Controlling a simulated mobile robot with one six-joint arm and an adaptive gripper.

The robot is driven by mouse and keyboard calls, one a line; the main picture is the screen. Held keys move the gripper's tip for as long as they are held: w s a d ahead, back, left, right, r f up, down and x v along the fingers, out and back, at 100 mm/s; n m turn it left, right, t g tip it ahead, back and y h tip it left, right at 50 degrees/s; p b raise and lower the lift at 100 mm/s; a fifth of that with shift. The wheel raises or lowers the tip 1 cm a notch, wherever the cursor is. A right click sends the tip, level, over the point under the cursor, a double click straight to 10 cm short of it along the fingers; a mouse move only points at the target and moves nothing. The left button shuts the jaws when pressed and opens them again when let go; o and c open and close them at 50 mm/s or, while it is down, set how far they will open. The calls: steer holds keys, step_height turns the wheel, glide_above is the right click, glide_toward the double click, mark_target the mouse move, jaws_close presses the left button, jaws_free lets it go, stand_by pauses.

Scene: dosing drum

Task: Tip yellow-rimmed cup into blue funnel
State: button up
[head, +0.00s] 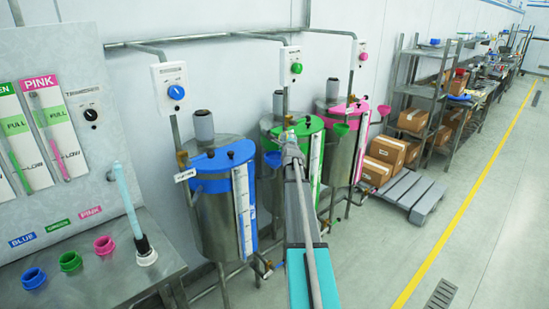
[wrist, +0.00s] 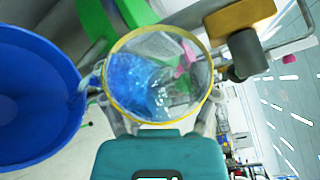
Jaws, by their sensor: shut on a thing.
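The yellow-rimmed cup (wrist: 118,48) is clear-walled and sits between the fingers of my gripper (wrist: 157,100) in the wrist view, its round mouth towards the camera. Blue material shows in the left part of the cup. My gripper is shut on it. The blue funnel (wrist: 38,100) is large at the left of the wrist view, close beside the cup; a gap between them is hard to judge. In the head view the blue funnel (head: 272,159) is at the right of the blue-lidded drum, just left of my gripper (head: 291,145). The cup is not clear there.
The blue-lidded drum (head: 212,210), green-lidded drum (head: 315,165) and pink-lidded drum (head: 345,125) stand along the wall. A metal bench (head: 95,280) with coloured rings is at the left. A pallet (head: 410,192) with boxes is at the right. Open floor lies at front right.

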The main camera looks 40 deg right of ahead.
steer(key=shift+a+f+n, duration=0.1)
steer(key=shift+f+n, duration=0.1)
steer(key=shift+n, duration=0.1)
steer(key=shift+f+n+t+b, duration=0.3)
steer(key=shift+n+b, duration=0.1)
steer(key=shift+b, duration=0.25)
steer(key=shift+a+r+h, duration=0.15)
steer(key=shift+a+h, duration=0.05)
steer(key=shift+h, duration=0.1)
steer(key=shift+w+a+r+n, duration=0.2)
steer(key=shift+a+n, duration=0.35)
steer(key=shift+n, duration=0.15)
steer(key=shift+s+d+r+t, duration=0.1)
steer(key=shift+t, duration=0.2)
steer(key=shift+r+n+b, duration=0.1)
steer(key=shift+n+b, duration=0.25)
steer(key=shift+n, duration=0.25)
steer(key=shift+a+r+n+t, duration=0.3)
steer(key=shift+n+t, duration=0.1)
steer(key=shift+n, duration=0.5)
steer(key=shift+r+n+t+b, duration=0.1)
steer(key=shift+n+t+b, duration=0.2)
steer(key=shift+n+b, duration=0.1)
